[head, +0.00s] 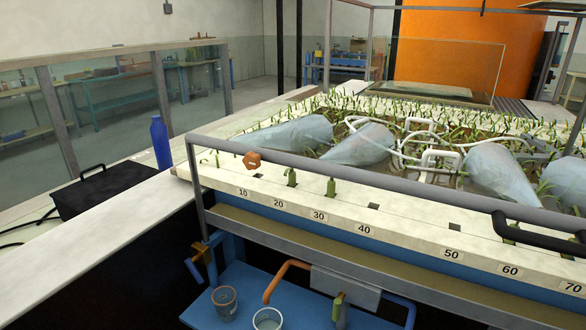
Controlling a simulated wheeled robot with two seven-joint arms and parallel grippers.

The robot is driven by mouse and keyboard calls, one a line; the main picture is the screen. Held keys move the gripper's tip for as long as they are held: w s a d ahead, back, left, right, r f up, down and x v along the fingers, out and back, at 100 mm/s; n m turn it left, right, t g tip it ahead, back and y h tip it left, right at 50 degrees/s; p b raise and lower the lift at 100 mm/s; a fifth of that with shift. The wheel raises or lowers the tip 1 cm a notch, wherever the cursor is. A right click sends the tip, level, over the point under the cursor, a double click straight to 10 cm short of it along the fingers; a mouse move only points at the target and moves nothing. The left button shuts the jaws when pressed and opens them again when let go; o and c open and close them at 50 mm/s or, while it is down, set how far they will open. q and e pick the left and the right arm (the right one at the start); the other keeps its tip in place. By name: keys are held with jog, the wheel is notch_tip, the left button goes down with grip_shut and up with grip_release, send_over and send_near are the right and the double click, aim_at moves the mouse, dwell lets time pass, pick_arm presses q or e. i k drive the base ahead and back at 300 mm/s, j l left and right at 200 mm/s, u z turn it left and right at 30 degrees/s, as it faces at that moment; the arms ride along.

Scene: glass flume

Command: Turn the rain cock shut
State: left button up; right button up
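No part in view is labelled as the rain cock, and I cannot tell which one it is. An orange-brown faceted knob (252,160) sits at the near rail of the planted flume (350,222), close to its left corner. Below that corner, a small fitting with an orange-brown part (200,252) and a blue lever-like part (193,271) is fixed near the blue shelf. A bent orange pipe (287,278) and a small green fitting (338,308) are farther right, below the flume. Neither of my grippers is in view.
A grey rail (330,172) runs along the flume's near edge, with a black handle (540,238) at right. A cup (225,302) and a bowl (267,319) stand on the blue shelf (240,275). A blue bottle (161,145) and black case (105,190) occupy the left counter.

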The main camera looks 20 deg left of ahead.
aim_at(189, 262)
jog(key=k+j+u, duration=0.1)
jog(key=u, duration=1.25)
jog(key=k+j, duration=0.05)
